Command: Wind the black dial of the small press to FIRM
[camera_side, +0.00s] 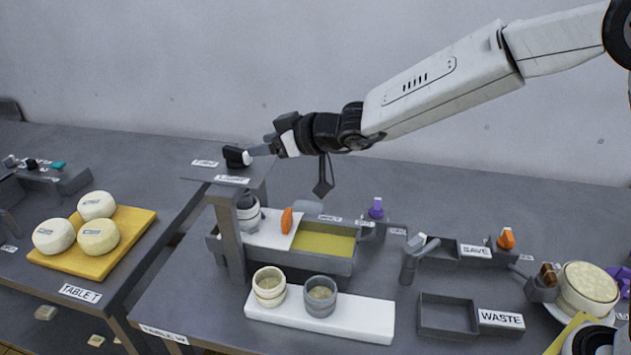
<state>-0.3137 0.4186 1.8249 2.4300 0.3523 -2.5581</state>
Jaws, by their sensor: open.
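The black dial (235,156) sits on the flat grey top of the small press (226,206), a tall grey stand at the left end of the middle table. A white mark shows on the dial's right end.
Under the press stands a banded pot (248,213). Two cups stand on a white board (345,319) in front. Cheeses lie on a yellow board (143,222) at left. A waste tray (447,316) is at right.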

